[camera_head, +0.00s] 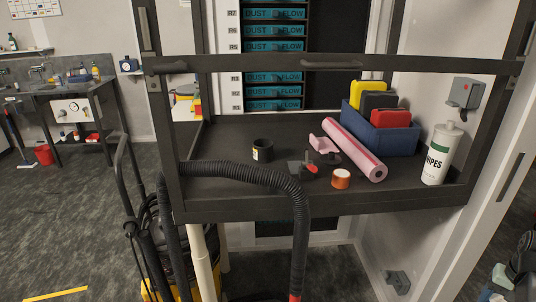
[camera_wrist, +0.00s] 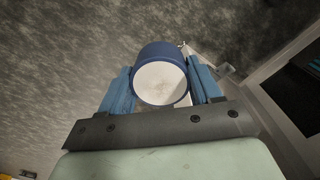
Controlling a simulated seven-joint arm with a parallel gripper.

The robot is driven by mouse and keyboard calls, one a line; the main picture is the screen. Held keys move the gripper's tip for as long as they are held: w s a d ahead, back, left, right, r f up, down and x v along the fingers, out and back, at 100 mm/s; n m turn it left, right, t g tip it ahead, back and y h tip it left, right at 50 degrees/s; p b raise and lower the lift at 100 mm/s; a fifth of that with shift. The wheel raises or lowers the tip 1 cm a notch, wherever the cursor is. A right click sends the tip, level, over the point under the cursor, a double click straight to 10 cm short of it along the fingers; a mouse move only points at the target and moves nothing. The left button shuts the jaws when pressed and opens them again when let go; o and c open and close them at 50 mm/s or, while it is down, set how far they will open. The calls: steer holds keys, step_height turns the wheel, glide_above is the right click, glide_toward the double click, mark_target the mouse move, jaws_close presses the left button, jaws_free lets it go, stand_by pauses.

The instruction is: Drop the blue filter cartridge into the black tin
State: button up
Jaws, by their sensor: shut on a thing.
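The blue filter cartridge (camera_wrist: 159,52) is a short blue cylinder with a pale round end face. In the wrist view it sits between the two blue finger pads of my gripper (camera_wrist: 162,80), which is shut on it. Grey floor shows behind it. The black tin (camera_head: 263,151) is a small open-topped cylinder with a pale label, standing upright on the left part of the dark bench shelf in the head view. The inside of the tin looks dark. My gripper and the cartridge are not in the head view, and the tin is not seen in the wrist view.
A black hose (camera_head: 250,173) arches over the shelf's front edge near the tin. Right of the tin are a red-and-black part (camera_head: 309,166), an orange roll (camera_head: 341,179), a pink roll (camera_head: 352,150), a blue bin (camera_head: 390,135) and a wipes bottle (camera_head: 437,158). A dark rail (camera_head: 330,64) crosses above.

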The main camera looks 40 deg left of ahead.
stand_by(0.3)
steer(key=shift+n, duration=0.7)
steer(key=w+a+r, duration=0.5)
steer(key=a+r, duration=0.2)
steer(key=a, duration=0.3)
steer(key=w+a+r, duration=0.5)
steer(key=a+r, duration=0.2)
steer(key=a, duration=0.4)
steer(key=w+a+r, duration=0.5)
steer(key=a+r, duration=0.3)
steer(key=a, duration=0.2)
steer(key=shift+a, duration=0.35)
steer(key=s+a+r+n, duration=0.1)
steer(key=a+n, duration=0.1)
steer(key=a, duration=1.1)
steer(key=a+r+n, duration=0.2)
steer(key=a, duration=1.1)
steer(key=s+a+n, duration=0.1)
steer(key=s+a, duration=0.2)
steer(key=a, duration=0.5)
steer(key=s+a+n, duration=0.1)
steer(key=s+a, duration=0.2)
steer(key=a, duration=0.6)
steer(key=s+a+n, duration=0.1)
steer(key=s+a, duration=0.2)
steer(key=a, duration=0.6)
steer(key=shift+s+a+r+n, duration=0.25)
steer(key=shift+s+r+n, duration=0.05)
steer(key=shift+r+n, duration=0.15)
